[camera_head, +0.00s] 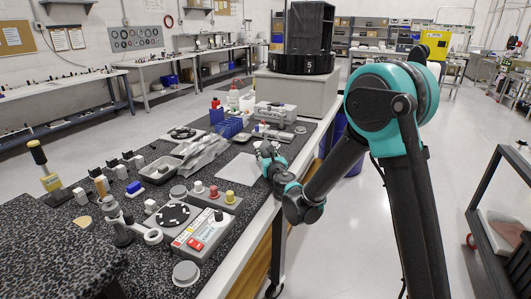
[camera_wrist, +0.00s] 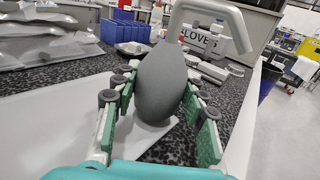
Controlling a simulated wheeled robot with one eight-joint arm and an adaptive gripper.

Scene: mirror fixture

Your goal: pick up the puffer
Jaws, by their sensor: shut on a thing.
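The puffer is a dark grey, egg-shaped bulb (camera_wrist: 160,85) in the middle of the wrist view, standing roughly upright. My gripper (camera_wrist: 160,104) has its green-padded fingers on both sides of the bulb and is shut on it. The bulb's lower end is above or at the edge of a white sheet (camera_wrist: 60,118), with a shadow beside it; I cannot tell if it touches. In the head view my gripper (camera_head: 267,158) is over the bench's right side, by the white sheet (camera_head: 238,170), and the puffer is too small to make out clearly.
Blue bins (camera_head: 229,127) and clear bags (camera_head: 203,152) lie left of my gripper. A red-and-grey device (camera_head: 197,235) is nearer.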

